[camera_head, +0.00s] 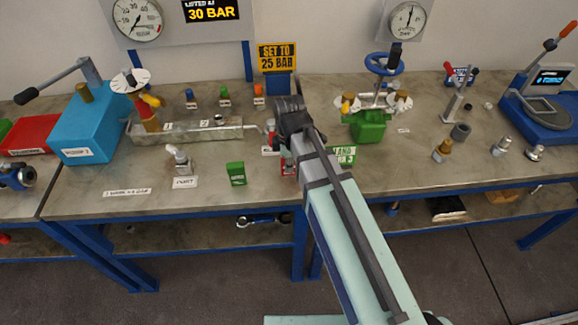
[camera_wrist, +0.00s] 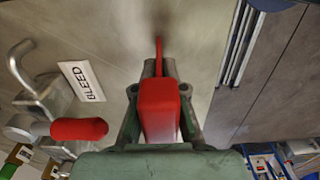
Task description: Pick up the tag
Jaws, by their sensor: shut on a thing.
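The red tag (camera_wrist: 158,110) is between the two fingers of my gripper (camera_wrist: 159,88) in the wrist view. It looks like a red block with a thin red strip reaching up past the fingertips. My gripper is shut on it. I cannot tell whether the tag touches the bench top.
A red-tipped bleed handle (camera_wrist: 80,129) and the BLEED label (camera_wrist: 82,82) are just left of my gripper in the wrist view. A green valve with a blue handwheel (camera_head: 384,64) stands to the right.

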